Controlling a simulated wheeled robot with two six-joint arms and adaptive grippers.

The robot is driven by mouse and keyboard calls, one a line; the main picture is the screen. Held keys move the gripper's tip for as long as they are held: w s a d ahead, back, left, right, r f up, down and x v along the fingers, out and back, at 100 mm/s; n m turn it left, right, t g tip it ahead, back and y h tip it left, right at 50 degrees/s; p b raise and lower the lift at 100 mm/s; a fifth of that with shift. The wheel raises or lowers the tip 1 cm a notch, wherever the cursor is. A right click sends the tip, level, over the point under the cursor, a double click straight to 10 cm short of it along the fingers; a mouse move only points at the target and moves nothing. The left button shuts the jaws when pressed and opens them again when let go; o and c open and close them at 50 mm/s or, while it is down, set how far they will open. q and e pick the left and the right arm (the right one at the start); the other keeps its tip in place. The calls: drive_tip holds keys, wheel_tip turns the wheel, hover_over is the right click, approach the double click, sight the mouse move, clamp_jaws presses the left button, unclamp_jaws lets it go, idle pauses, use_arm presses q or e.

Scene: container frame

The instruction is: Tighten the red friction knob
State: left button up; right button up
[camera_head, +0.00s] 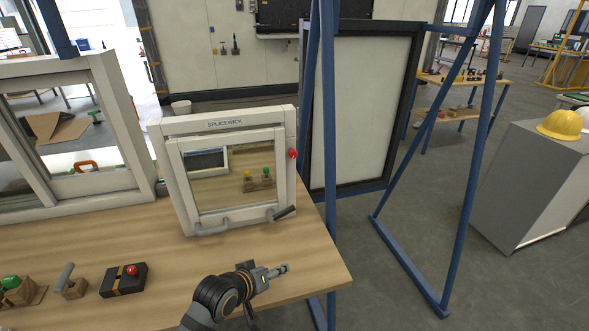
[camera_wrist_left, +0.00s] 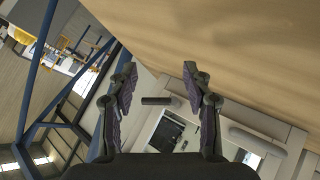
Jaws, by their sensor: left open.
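The red friction knob (camera_head: 292,153) sits on the right side post of a white framed window unit (camera_head: 284,130) labelled SPLICEWICK, standing on the wooden bench. My left gripper (camera_head: 283,269) is over the bench's front right part, below and in front of the unit, apart from the knob. In the left wrist view my left gripper (camera_wrist_left: 159,76) has its two fingers spread with nothing between them. Beyond them the unit's white frame (camera_wrist_left: 235,97) and a dark handle (camera_wrist_left: 157,101) show. The red knob cannot be made out in that view. My right gripper is not in view.
The unit has a grey handle (camera_head: 212,228) and a dark lever (camera_head: 284,213) low on its front. A black box with a red button (camera_head: 131,270) is at the front left of the bench (camera_head: 165,225). A larger white window (camera_head: 112,110) stands left. Blue posts (camera_head: 327,120) rise just right.

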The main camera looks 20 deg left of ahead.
use_arm(q)
drive_tip(key=w+r+n+t+h, duration=0.1)
drive_tip(key=w+r+n+t, duration=0.3)
drive_tip(key=w+r, duration=0.3)
drive_tip(key=n+t, duration=0.6)
drive_tip(key=n, duration=0.4)
approach(293, 156)
drive_tip(key=b+x, duration=0.2)
drive_tip(key=x, duration=0.5)
drive_tip(key=shift+w, duration=0.3)
drive_tip(key=shift+w+d+r+b, duration=0.15)
drive_tip(key=shift+w+r+b, duration=0.15)
drive_tip(key=shift+w, duration=0.3)
